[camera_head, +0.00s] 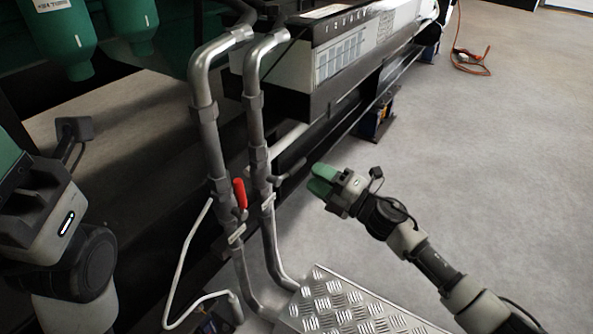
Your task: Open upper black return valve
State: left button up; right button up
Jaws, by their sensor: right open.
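Two grey metal pipes run down beside the machine. A black valve handle (291,172) sticks out to the right from the right pipe, roughly at mid-height. A red valve handle (240,193) stands upright on the left pipe. My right gripper (320,179) has green fingertips, is open and empty, and is just right of the black handle, with a small gap in the picture. How far apart they are in depth is hard to tell. My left gripper (28,190) is at the left edge, large and cut off, far from the valves; its fingertips do not show clearly.
A checker-plate metal step (345,306) is below my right arm. A thin bent pale pipe (183,262) stands left of the valves. The control box (330,62) overhangs behind the pipes. The grey floor (500,160) at the right is open, with an orange cable (470,61) far back.

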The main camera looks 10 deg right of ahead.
aim_at(297, 163)
jog(key=b+x, duration=0.1)
jog(key=x, duration=0.5)
jog(key=shift+c, duration=0.3)
grip_shut()
